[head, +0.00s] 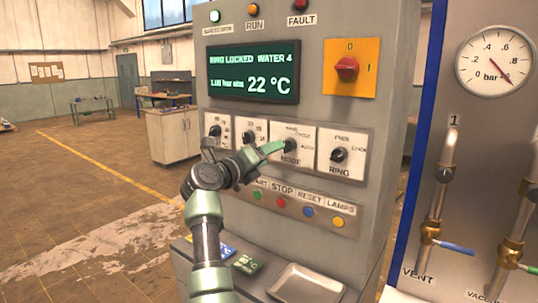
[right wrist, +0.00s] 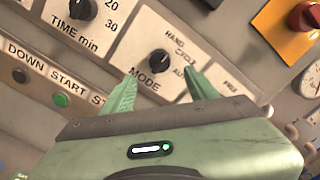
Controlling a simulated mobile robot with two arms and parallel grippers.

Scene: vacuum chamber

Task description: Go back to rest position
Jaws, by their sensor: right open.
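My right gripper (head: 277,148) is in front of the grey control cabinet, at the MODE knob (head: 291,146). In the right wrist view the two green fingers of the gripper (right wrist: 160,82) are spread apart, with nothing between them. The black MODE knob (right wrist: 159,61) shows on its panel just beyond the fingertips, apart from them in that view. My left gripper is in neither view.
The cabinet has a display (head: 254,73) reading 22 °C, a red rotary switch (head: 347,67), a RING knob (head: 339,155) and a row of coloured buttons. A metal tray (head: 306,285) sits below. Pipes with valves (head: 441,180) stand right. Open floor (head: 80,220) lies left.

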